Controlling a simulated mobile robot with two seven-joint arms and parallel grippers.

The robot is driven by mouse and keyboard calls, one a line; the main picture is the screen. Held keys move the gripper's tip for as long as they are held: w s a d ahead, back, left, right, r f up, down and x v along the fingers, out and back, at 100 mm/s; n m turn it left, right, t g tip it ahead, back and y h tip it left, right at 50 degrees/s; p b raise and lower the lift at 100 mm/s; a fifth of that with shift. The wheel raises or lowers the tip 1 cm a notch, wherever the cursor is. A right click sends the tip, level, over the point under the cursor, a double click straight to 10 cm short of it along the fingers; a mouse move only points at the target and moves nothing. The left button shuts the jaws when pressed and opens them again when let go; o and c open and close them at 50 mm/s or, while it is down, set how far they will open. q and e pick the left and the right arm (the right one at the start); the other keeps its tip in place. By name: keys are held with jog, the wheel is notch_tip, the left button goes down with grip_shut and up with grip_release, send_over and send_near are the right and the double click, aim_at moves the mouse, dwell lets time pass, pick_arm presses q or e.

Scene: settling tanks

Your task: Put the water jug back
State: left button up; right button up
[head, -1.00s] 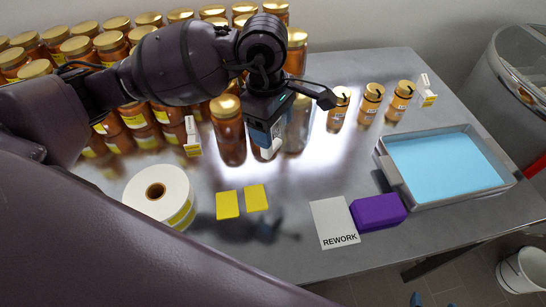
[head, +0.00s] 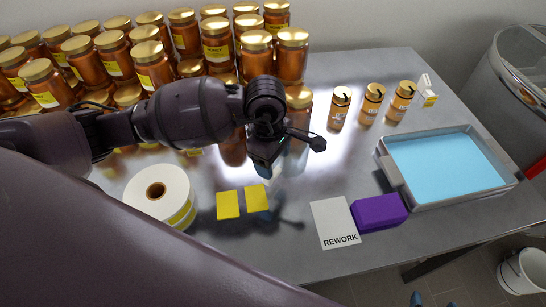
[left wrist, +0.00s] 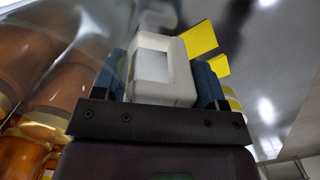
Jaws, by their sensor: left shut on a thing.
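My left gripper (head: 266,158) is over the metal table (head: 285,258), in front of the amber jars. In the left wrist view, its blue fingers (left wrist: 161,78) are shut on a white block-like thing with a grey recessed face (left wrist: 152,62). In the head view the gripper hides most of what it holds. I cannot make out a water jug, nor tell whether this white thing is part of one. My right gripper is not in view.
Amber jars with gold lids (head: 218,52) crowd the back left. Three smaller jars (head: 372,100) stand back right. A tray of blue (head: 395,176), a purple block (head: 379,212), a REWORK card (head: 334,222), yellow pads (head: 228,204) and a white roll (head: 140,187) lie around.

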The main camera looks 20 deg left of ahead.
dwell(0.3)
pick_arm(q)
jog(key=o, duration=1.7)
jog(key=shift+f, duration=0.1)
notch_tip(320, 180, up, 12)
jog(key=a, duration=0.1)
